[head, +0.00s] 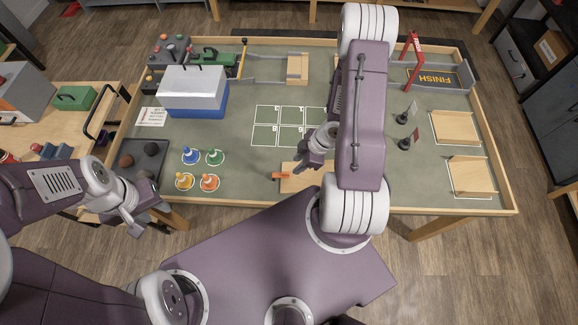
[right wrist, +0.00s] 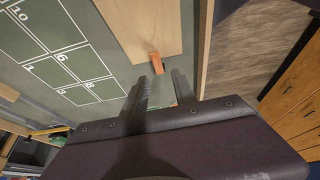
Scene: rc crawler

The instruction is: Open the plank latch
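The plank (head: 298,184) is a pale wooden board lying on the green table top near its front edge, partly hidden by my right arm. Its orange latch (head: 281,175) sits at the plank's left end. In the right wrist view, the plank (right wrist: 146,25) runs up the picture and the orange latch (right wrist: 156,63) is just beyond my fingertips. My right gripper (head: 303,167) is above the plank, a little right of the latch; in the right wrist view its fingers (right wrist: 160,76) are apart with nothing between them. My left gripper (head: 130,222) is off the table's front left corner.
Several coloured pawns (head: 210,182) stand left of the plank. A numbered grid (head: 280,125) is marked behind it. A blue and white box (head: 192,95) stands at the back left. A red arch with a finish pad (head: 435,78) and wooden ramps (head: 458,128) are at the right.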

